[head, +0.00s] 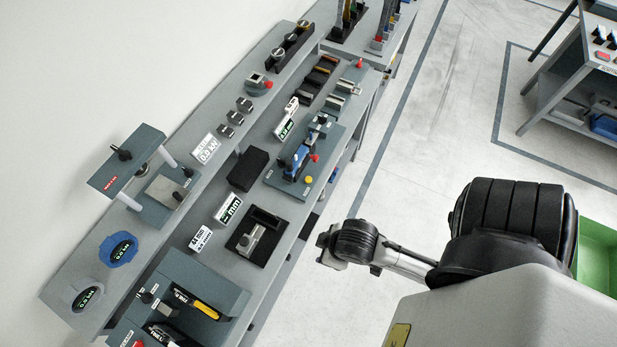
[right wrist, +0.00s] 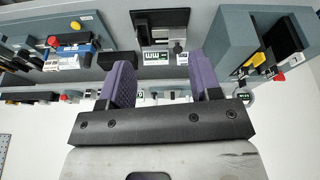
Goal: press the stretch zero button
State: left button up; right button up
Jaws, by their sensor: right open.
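A fixture plate (head: 325,165) on the bench carries a blue tool (head: 297,160), a red knob (head: 314,158) and a round yellow button (head: 309,180). In the right wrist view the yellow button (right wrist: 86,17) and red knob (right wrist: 52,40) show at upper left. I cannot read which control is the stretch zero button. Small displays marked mm stand beside the bench fixtures, one of them (head: 228,209) near a black block with a metal slide (head: 250,238). My right gripper (head: 326,245) is open and empty, in front of the bench edge; its purple fingers are apart (right wrist: 165,72). My left gripper is out of view.
A press-like frame (head: 125,158), blue and grey dials (head: 118,249) and a grey holder with yellow-handled tools (head: 200,300) occupy the left of the bench. A green bin (head: 598,255) sits at far right.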

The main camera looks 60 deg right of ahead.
jog(key=shift+a, duration=0.15)
jog(key=c, duration=0.7)
grip_shut()
dwell(0.9)
